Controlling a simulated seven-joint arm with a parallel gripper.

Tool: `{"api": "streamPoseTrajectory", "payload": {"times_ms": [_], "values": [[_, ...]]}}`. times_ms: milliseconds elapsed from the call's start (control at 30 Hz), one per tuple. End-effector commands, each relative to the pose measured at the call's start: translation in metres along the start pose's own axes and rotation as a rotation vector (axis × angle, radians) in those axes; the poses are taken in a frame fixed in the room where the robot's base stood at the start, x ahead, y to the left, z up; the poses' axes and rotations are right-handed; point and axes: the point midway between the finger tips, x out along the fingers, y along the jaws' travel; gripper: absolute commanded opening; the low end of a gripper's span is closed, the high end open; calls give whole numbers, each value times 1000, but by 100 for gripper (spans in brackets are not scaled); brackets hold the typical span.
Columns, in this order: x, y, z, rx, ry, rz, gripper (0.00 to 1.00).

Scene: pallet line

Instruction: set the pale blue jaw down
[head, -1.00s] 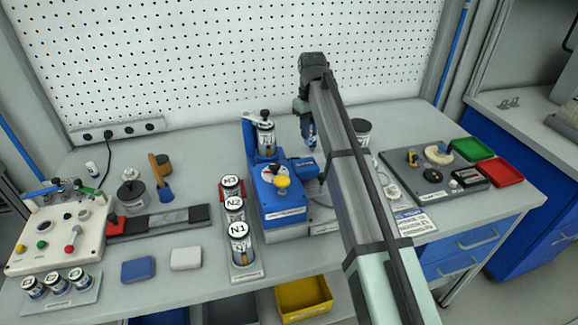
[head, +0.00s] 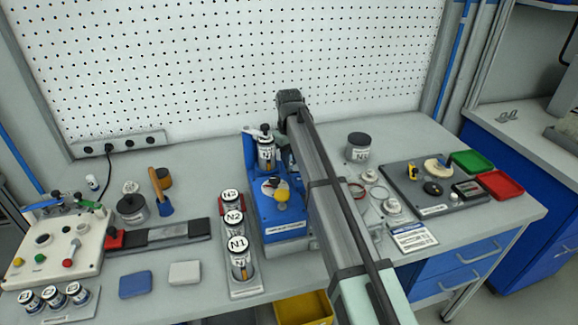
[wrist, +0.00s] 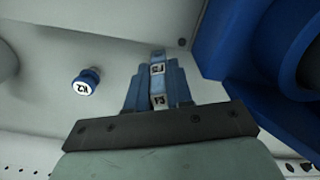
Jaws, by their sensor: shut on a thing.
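The pale blue jaw (wrist: 158,72) is a narrow block with white labelled patches in the wrist view. My gripper (wrist: 155,84) is shut on it, with blue fingers on either side. The jaw's lower end, and whether it touches anything, cannot be made out. In the head view my arm passes over the right side of the blue machine (head: 283,229). My gripper and the jaw are hidden there behind the arm and the machine.
A blue piece marked K2 (wrist: 87,84) stands left of the jaw in the wrist view. A large blue body (wrist: 222,45) is close on the right. A dark-lidded jar (head: 359,148) and a dark tray (head: 430,208) stand right of my arm.

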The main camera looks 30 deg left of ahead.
Motion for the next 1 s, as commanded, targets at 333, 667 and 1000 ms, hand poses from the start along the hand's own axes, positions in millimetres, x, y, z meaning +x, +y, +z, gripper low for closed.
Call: {"api": "streamPoseTrajectory", "payload": {"times_ms": [333,667,1000], "values": [[28,0,0,0,0,0,0],[30,0,0,0,0,0,24],[30,0,0,0,0,0,31]]}}
